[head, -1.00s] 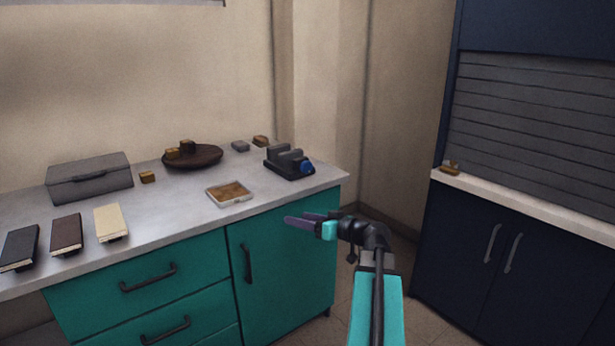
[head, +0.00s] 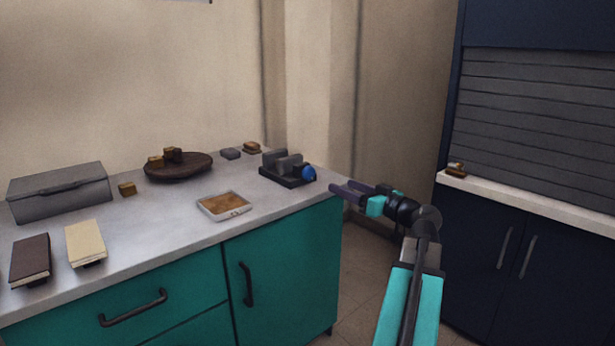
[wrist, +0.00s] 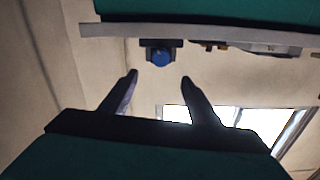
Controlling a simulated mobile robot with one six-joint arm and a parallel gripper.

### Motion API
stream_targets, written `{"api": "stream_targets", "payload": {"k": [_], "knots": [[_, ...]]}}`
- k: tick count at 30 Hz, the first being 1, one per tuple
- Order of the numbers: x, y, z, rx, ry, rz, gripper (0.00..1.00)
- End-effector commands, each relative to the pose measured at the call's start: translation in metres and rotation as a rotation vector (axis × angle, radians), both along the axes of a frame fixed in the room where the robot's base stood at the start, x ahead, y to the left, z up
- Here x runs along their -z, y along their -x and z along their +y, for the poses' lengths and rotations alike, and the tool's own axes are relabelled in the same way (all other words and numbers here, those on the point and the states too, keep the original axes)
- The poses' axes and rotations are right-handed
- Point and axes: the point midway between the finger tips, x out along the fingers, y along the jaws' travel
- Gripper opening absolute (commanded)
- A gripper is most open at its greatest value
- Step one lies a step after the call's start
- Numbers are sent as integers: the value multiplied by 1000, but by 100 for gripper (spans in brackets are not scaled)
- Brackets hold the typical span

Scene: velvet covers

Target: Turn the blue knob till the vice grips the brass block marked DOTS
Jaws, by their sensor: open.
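The vice (head: 287,183) stands on the right end of the grey worktop, dark with grey jaws. Its blue knob (head: 309,172) faces my side. In the wrist view, which is upside down, the blue knob (wrist: 160,57) shows just beyond and between my fingertips. My gripper (head: 342,187) is open and empty, off the worktop's right end, apart from the knob. In the wrist view the two fingers (wrist: 158,78) are spread. I cannot tell whether a block sits between the jaws. Small brass blocks show elsewhere, but no DOTS mark is readable.
A round brown dish (head: 188,174) holds brass blocks; another brass block (head: 127,189) lies left of it. A framed tray (head: 224,206) lies in front of the vice. A grey box (head: 60,193) and books (head: 86,245) are at left. Dark blue cabinets (head: 470,250) stand at right.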

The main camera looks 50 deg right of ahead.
Motion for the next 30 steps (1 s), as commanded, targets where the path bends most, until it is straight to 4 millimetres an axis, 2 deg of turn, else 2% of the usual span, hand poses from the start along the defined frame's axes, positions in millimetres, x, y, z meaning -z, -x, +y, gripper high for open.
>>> {"api": "stream_targets", "payload": {"k": [11, 17, 23, 30], "knots": [[0, -3, 1, -4, 0, 1, 56], [0, -11, 1, -5, 0, 0, 56], [1, -32, -1, -6, 1, 1, 56], [1, -67, -3, -7, 1, 0, 56]]}}
